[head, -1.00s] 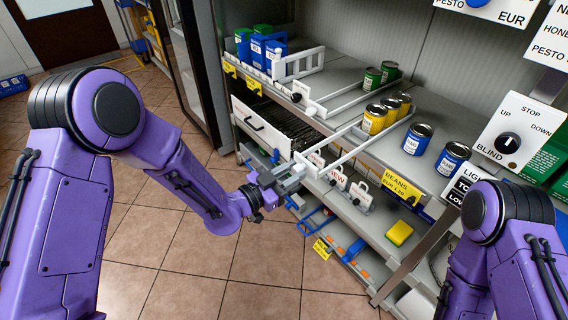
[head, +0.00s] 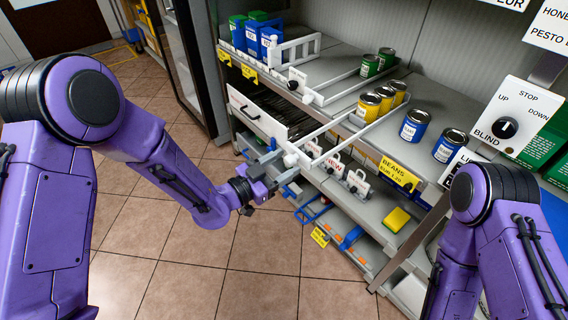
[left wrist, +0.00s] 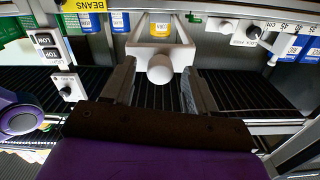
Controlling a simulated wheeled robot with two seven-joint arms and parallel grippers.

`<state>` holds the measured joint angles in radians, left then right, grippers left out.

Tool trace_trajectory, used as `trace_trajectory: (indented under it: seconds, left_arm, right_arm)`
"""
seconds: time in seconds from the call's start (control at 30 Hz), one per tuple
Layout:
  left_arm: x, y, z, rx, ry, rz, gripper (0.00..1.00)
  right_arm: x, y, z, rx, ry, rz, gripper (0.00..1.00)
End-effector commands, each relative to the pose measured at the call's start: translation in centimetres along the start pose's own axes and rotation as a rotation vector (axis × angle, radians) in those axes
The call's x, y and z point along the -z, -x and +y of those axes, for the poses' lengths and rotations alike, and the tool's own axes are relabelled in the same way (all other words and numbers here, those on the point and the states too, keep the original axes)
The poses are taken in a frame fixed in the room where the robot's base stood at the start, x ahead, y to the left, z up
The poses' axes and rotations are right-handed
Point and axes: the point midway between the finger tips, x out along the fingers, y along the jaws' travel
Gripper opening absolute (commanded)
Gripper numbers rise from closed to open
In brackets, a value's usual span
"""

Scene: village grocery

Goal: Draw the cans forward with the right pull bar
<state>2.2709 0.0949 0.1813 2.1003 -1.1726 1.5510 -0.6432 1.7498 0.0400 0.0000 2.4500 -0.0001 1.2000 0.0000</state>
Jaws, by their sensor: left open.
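The right pull bar (head: 322,132) is a white frame with long rails, reaching back on the shelf around three yellow cans (head: 368,106). Its front ends in a white ball knob (head: 291,160). My left gripper (head: 276,167) is open right at the knob. In the left wrist view the knob (left wrist: 160,68) sits between the two spread fingers, with a gap on each side. The bar's white front plate (left wrist: 160,48) and a yellow can (left wrist: 159,27) show behind it. My right gripper is out of view; only part of that arm shows.
Another pull bar (head: 336,92) with green cans (head: 370,66) lies to the left. Blue cans (head: 414,126) stand to the right, above a yellow BEANS tag (head: 398,173). White tags (head: 333,163) hang near the knob. A lower shelf holds a yellow sponge (head: 397,219). Open floor lies in front.

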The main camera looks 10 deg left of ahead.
Motion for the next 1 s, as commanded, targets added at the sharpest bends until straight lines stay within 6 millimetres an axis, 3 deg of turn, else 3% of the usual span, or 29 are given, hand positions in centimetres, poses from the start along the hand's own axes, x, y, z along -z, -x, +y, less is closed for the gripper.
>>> trace_trajectory:
  seconds: [0.3, 0.43, 0.6, 1.0]
  left_arm:
    - [-0.2, 7.0, 0.0, 0.004, 0.002, 0.000, 0.57]
    - [-0.1, 9.2, 0.0, 0.002, 0.000, 0.000, 0.57]
    - [0.0, 10.1, 0.0, 0.000, 0.000, 0.000, 0.57]
    - [0.0, 10.1, 0.0, 0.000, 0.000, 0.000, 0.57]
  right_arm:
    - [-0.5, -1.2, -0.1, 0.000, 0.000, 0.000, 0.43]
    - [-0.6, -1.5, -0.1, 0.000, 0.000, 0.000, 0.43]
    - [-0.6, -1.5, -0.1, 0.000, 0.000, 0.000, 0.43]
    - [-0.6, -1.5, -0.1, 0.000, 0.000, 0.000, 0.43]
